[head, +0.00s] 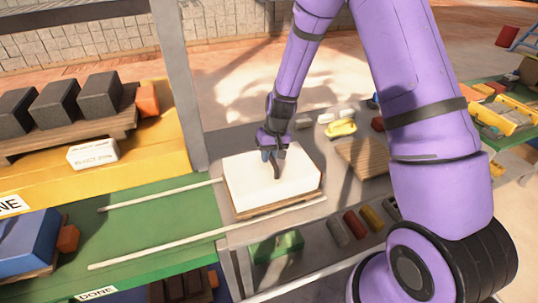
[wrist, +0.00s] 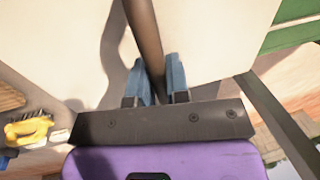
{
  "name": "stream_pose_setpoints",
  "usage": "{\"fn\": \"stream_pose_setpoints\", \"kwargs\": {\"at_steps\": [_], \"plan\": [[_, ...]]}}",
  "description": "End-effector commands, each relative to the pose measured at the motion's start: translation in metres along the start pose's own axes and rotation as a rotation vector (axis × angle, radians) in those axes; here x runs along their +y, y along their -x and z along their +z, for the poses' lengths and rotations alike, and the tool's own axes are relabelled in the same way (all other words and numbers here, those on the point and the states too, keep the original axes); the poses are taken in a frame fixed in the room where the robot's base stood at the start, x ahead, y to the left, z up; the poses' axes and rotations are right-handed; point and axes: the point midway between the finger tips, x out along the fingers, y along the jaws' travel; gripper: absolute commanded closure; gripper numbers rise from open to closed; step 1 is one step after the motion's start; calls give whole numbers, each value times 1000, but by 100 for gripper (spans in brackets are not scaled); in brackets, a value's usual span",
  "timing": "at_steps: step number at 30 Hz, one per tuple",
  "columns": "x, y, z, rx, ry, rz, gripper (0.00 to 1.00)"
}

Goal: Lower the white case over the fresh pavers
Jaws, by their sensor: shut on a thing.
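The white case (head: 262,183) is in the middle of the head view, over a wooden board (head: 279,206) that shows along its lower edge. No paver shows beneath it; the case hides whatever is under it. My gripper (head: 274,158) is at the top of the case, shut on its dark handle. In the wrist view my gripper's blue fingers (wrist: 160,80) close on the dark handle (wrist: 147,35), with the white top of the case (wrist: 205,40) on both sides. I cannot tell whether the case touches the board.
Two pale rails (head: 160,194) run left over the green deck (head: 150,232). Dark blocks (head: 55,100) on a board stand at the upper left, a blue block (head: 25,240) at the lower left. A grey post (head: 180,80) rises left of the case. An empty wooden board (head: 363,158) lies to the right.

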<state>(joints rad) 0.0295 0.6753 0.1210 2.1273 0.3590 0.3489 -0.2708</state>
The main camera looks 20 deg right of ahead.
Motion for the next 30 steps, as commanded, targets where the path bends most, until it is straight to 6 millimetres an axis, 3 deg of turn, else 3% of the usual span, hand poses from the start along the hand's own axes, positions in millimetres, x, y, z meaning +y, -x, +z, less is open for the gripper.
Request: {"fn": "stream_pose_setpoints", "kwargs": {"at_steps": [12,13,17,26,30], "plan": [[1,-4,0,0,0,0,100],[1,-4,0,0,0,0,82],[1,-4,0,0,0,0,54],[1,-3,0,0,0,0,54],[1,8,0,1,1,0,54]]}}
